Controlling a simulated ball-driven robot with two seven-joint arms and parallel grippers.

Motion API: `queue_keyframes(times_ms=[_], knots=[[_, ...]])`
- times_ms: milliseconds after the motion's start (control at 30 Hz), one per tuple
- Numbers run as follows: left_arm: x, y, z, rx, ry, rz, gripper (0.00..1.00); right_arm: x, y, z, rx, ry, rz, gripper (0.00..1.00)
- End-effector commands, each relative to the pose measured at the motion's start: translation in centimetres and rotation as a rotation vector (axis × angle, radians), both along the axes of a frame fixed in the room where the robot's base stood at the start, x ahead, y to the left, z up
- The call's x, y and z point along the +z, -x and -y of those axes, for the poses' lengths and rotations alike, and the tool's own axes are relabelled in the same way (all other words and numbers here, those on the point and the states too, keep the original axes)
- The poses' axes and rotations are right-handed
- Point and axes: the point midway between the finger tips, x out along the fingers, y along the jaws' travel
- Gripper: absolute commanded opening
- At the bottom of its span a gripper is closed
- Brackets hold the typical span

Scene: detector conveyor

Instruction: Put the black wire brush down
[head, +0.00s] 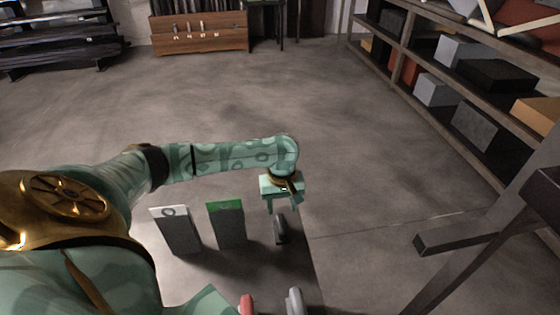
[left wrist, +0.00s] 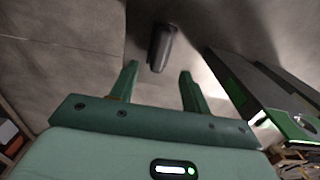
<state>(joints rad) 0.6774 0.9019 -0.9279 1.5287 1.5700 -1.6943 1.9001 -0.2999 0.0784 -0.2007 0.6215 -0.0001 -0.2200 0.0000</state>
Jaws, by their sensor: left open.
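A small dark object, which looks like the black wire brush (head: 280,230), is just below my left gripper (head: 282,204) in the head view. In the left wrist view the brush (left wrist: 162,46) shows as a dark, rounded, elongated shape beyond the fingertips, roughly in line with the gap. My left gripper (left wrist: 159,73) is open with its two green fingers spread, and nothing is clamped between them. Bristles cannot be made out. My right gripper is not in view.
A dark block with a green top (head: 227,225) and one with a white top (head: 180,232) stand left of the brush. A red item (head: 247,304) and a grey item (head: 294,301) are at the bottom edge. Shelves (head: 465,75) with boxes line the right. The floor beyond is clear.

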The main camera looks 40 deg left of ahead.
Motion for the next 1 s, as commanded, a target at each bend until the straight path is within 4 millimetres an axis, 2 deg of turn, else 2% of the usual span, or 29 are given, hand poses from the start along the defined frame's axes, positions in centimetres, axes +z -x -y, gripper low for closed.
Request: queue_keyframes(times_ms=[33, 100, 300, 467, 1000], knots=[[1.8, 0.0, 0.0, -0.002, -0.002, 0.003, 0.47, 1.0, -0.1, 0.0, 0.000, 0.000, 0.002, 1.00], [3.4, 0.0, 0.0, -0.002, -0.003, 0.003, 0.47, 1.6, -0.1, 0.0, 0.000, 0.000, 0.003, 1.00], [6.2, 0.0, 0.0, -0.001, -0.001, 0.001, 0.47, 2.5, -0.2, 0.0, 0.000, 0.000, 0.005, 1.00], [6.7, 0.1, 0.0, -0.001, -0.001, -0.002, 0.47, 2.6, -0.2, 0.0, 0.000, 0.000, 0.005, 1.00], [6.6, 0.1, 0.0, -0.001, 0.000, -0.001, 0.47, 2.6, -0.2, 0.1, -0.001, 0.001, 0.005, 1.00]])
